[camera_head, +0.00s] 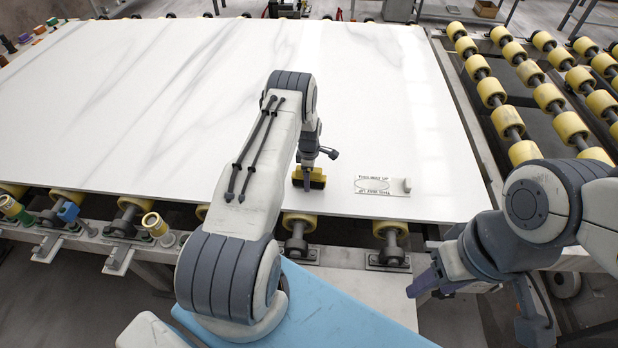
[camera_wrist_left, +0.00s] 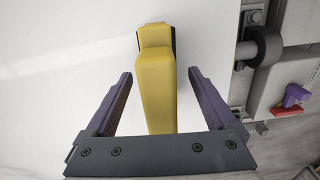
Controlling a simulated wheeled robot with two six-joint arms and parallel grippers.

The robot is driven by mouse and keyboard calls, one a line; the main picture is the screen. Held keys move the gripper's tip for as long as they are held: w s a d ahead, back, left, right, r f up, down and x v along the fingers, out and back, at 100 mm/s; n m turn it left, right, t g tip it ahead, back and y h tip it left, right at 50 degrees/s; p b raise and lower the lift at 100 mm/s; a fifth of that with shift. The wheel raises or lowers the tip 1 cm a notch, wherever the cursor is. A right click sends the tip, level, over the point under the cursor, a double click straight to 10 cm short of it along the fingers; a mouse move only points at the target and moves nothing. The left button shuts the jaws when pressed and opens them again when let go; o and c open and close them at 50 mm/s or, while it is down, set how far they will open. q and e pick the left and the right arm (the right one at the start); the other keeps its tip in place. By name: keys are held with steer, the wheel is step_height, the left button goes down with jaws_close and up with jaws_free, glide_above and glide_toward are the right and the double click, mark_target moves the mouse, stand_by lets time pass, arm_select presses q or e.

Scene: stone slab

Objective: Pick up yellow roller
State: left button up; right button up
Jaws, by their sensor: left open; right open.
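The yellow roller (camera_head: 316,181) lies on the white slab (camera_head: 250,110) near its front edge. My left gripper (camera_wrist_left: 160,78) is open, one purple finger on each side of the roller, with a gap to both. In the head view my left arm partly hides this gripper. My right gripper (camera_head: 428,284) is off the slab, beyond its front edge at the lower right, and holds nothing visible.
A small label plate (camera_head: 373,187) with a block lies right of the roller on the slab. Yellow conveyor rollers (camera_head: 491,93) stand to the right. A red-and-purple part (camera_wrist_left: 292,98) sits beyond the slab edge. Most of the slab is bare.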

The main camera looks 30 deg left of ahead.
arm_select(q)
jaws_close()
steer(key=shift+r, duration=0.15)
steer(key=shift+r+b, duration=0.45)
steer(key=shift+r, duration=0.05)
step_height(320, 180, up, 2)
steer(key=shift+r+b, duration=0.2)
steer(key=shift+b, duration=0.6)
steer(key=w+d+r+b, duration=0.3)
steer(key=d+r, duration=0.4)
steer(key=d, duration=0.4)
steer(key=shift+w+r+b, duration=0.25)
steer(key=shift+w+b, duration=0.05)
steer(key=shift+b, duration=0.55)
